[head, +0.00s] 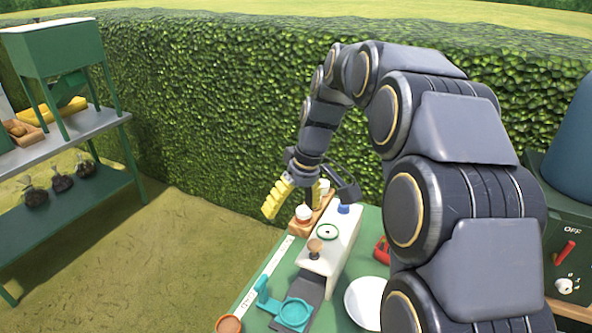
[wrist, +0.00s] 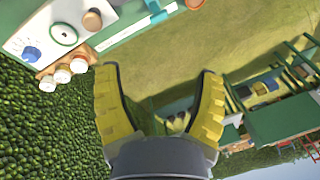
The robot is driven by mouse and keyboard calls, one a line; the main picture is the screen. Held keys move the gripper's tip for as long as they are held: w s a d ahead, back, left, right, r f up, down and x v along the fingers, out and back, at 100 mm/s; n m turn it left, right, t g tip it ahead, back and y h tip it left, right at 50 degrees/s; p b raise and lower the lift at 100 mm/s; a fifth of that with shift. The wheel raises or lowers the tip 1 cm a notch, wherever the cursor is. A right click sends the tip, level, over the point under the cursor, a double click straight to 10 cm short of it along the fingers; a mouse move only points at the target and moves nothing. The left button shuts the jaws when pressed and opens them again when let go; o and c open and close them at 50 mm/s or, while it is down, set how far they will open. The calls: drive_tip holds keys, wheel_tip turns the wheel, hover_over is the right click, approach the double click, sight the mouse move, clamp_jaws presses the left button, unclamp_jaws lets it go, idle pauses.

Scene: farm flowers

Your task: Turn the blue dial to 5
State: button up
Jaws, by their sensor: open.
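The blue dial (head: 344,209) sits on top of the white box (head: 338,238) at its far end, on the green table. In the wrist view the blue dial (wrist: 31,54) is at the upper left, with small markings around it on the white face; I cannot read its setting. My gripper (head: 284,199) has yellow fingers and is above the far left of the table, left of the dial and apart from it. In the wrist view my gripper (wrist: 165,100) is open with nothing between its fingers.
White-capped jars (wrist: 63,75) stand in a wooden holder beside the box. A round gauge (head: 327,232) and a brown knob (head: 315,246) are on the box. A teal holder (head: 295,314), a white plate (head: 365,300) and a red item (head: 382,249) are nearby. A hedge (head: 220,110) stands behind.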

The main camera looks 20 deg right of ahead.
drive_tip(key=w+d+f+t, duration=0.1)
drive_tip(key=w+d+f, duration=0.2)
drive_tip(key=w+d, duration=0.3)
drive_tip(key=n+t, duration=0.2)
hover_over(344, 207)
drive_tip(key=s+d, duration=0.1)
drive_tip(key=s, duration=0.1)
drive_tip(key=shift+h, duration=0.4)
wheel_tip(344, 207, down, 10)
drive_tip(key=shift+w+d+f, duration=0.1)
drive_tip(key=shift+w+f, duration=0.05)
drive_tip(key=shift+f, duration=0.05)
drive_tip(key=shift+d+f, duration=0.25)
drive_tip(key=shift+f, duration=0.05)
drive_tip(key=shift+x, duration=3.85)
drive_tip(key=shift+w, duration=0.15)
drive_tip(key=c, duration=1.2)
